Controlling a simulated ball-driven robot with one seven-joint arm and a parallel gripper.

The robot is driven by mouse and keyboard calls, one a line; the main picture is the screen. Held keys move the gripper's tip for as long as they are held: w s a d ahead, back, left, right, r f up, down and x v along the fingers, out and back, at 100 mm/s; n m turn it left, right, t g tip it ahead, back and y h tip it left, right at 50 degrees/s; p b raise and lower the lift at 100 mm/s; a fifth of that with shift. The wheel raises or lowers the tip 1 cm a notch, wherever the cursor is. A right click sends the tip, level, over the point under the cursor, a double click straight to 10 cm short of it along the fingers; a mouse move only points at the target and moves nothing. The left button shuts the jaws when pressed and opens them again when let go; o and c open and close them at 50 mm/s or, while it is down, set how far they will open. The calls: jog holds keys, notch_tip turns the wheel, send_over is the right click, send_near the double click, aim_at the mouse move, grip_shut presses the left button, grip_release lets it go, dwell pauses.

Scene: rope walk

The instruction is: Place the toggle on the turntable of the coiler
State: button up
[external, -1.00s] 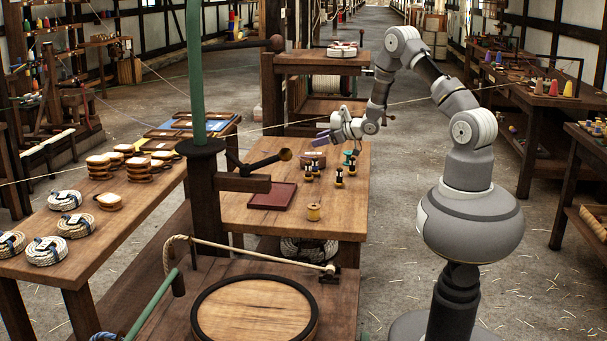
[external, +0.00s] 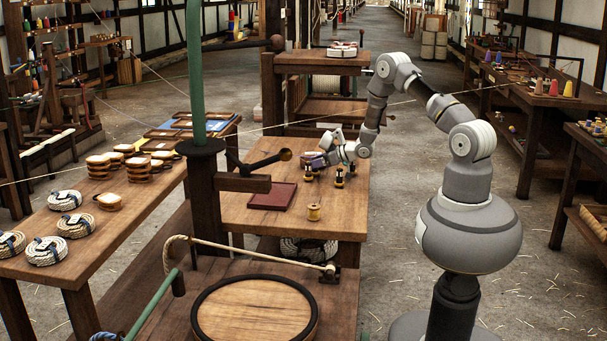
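The turntable (external: 255,308) is a round, pale wooden disc with a black rim, empty, on the near bench at the bottom. I cannot tell for certain which small item is the toggle. Small dark pieces with yellow bands (external: 339,177) stand on the middle table. A wooden spool (external: 314,212) stands in front of them. A small brown box (external: 312,158) is partly covered by my gripper (external: 325,148), which is low over the back of the group. Its fingers are small and overlap the box, so their opening is unclear, as is any contact.
A dark red tray (external: 272,196) lies left of the small pieces. A rope-wrapped arm (external: 245,253) crosses behind the turntable, and a green post (external: 196,75) rises at left.

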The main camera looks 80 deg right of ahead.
grip_shut()
notch_tip(320, 180, up, 10)
jog(key=p, duration=0.4)
jog(key=shift+r, duration=0.15)
